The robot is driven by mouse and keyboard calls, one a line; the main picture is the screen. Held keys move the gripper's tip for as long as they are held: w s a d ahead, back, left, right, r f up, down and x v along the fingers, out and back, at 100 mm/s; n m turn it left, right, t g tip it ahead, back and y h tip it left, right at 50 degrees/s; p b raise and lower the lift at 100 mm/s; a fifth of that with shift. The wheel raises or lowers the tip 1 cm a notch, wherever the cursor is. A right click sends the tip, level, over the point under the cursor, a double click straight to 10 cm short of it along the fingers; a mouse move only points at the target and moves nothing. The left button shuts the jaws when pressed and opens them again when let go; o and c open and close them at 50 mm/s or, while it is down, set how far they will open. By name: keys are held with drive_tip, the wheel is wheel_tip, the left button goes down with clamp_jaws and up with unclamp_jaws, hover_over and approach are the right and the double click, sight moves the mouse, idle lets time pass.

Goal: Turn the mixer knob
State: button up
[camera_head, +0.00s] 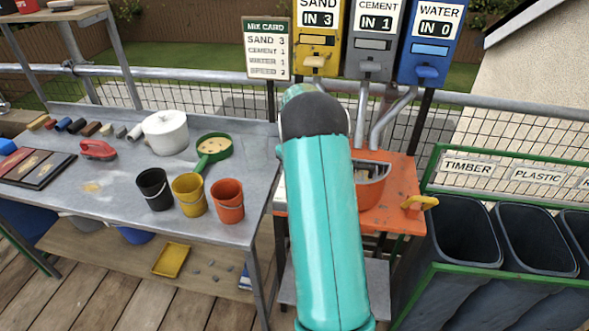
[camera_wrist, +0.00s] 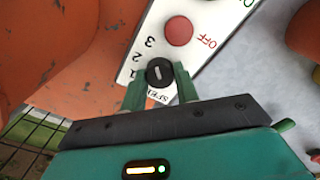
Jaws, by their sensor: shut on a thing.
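The mixer knob (camera_wrist: 159,72) is small, black and round with a short white pointer line, and sits on a white control panel (camera_wrist: 215,18). My gripper (camera_wrist: 160,82) has its two green fingers on either side of the knob, shut on it. Numbers 1, 2 and 3 run along the panel beside the knob, and a speed label is partly covered by a finger. A red button (camera_wrist: 179,31) marked OFF is farther along the panel. In the head view the orange mixer (camera_head: 395,215) stands behind my teal arm, which hides the knob and gripper.
A mix card (camera_head: 267,48) and sand, cement and water dispensers (camera_head: 372,45) stand behind the mixer. A yellow handle (camera_head: 418,202) sticks out at its right. The grey workbench (camera_head: 110,190) with buckets is left; waste bins (camera_head: 465,240) are right.

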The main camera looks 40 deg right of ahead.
idle(0.3)
drive_tip(key=o, duration=0.7)
wheel_tip(320, 180, up, 14)
drive_tip(key=shift+f, duration=0.1)
idle(0.5)
